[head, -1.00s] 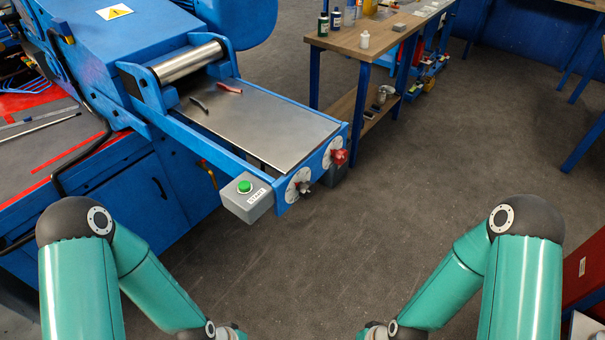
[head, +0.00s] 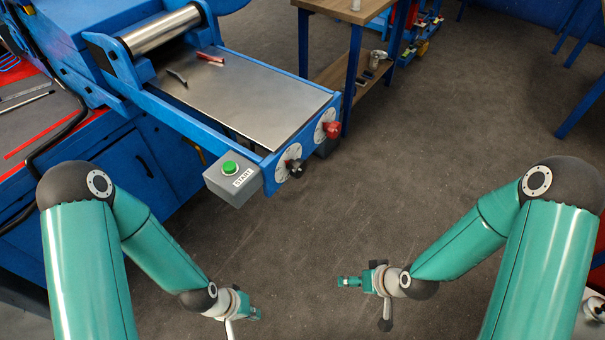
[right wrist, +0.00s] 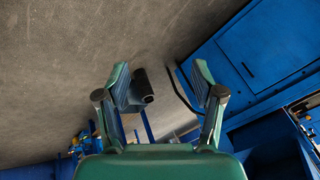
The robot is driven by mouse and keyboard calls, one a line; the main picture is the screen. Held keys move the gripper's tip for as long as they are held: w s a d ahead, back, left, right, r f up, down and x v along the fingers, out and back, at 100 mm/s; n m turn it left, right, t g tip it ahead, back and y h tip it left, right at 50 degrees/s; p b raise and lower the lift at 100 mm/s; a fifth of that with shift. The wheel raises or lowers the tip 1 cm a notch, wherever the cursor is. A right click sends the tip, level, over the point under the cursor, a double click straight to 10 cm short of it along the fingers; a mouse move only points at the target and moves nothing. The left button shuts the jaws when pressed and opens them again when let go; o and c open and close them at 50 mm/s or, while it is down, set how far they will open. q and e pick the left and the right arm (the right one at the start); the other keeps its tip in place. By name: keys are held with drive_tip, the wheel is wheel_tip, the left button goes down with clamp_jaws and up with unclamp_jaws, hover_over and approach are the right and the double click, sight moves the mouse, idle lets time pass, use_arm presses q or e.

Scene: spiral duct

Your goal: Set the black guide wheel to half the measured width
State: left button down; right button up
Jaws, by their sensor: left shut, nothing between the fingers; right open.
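The black guide wheel (head: 296,168) sits on a white round dial (head: 282,172) on the front end of the blue machine, beside the grey start box. A red wheel (head: 332,130) sits on a second white dial to its right. The dial markings are too small to read. My left gripper (head: 257,315) is shut and empty, low in the head view, below the black wheel and apart from it. My right gripper (head: 342,282) is low and right of it, apart from everything; the right wrist view shows its fingers (right wrist: 161,78) spread with no object gripped.
The grey box (head: 234,180) with a green button (head: 230,167) juts out left of the black wheel. A metal plate (head: 240,95) carries a red-handled tool (head: 209,57) and a dark tool (head: 177,76). A wooden workbench (head: 335,8) stands behind. Floor in front is clear.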

sight(302, 171)
drive_tip(key=w+d+r+n+t+y+b, duration=0.3)
drive_tip(key=w+r+n+t+b, duration=0.35)
drive_tip(key=w+r+n, duration=0.55)
drive_tip(key=s+a+r+n+y+b, duration=0.2)
drive_tip(key=s+r+n+y, duration=0.2)
drive_tip(key=r+n, duration=0.3)
drive_tip(key=s+a+r+n+y+b, duration=0.2)
drive_tip(key=s+r+n+y, duration=0.1)
drive_tip(key=r+n, duration=0.45)
drive_tip(key=shift+m+t, duration=0.25)
drive_tip(key=shift+m, duration=0.2)
drive_tip(key=p+x, duration=0.3)
drive_tip(key=x, duration=1.2)
drive_tip(key=shift+a+r, duration=0.15)
drive_tip(key=shift+a, duration=0.05)
drive_tip(key=c, duration=1.1)
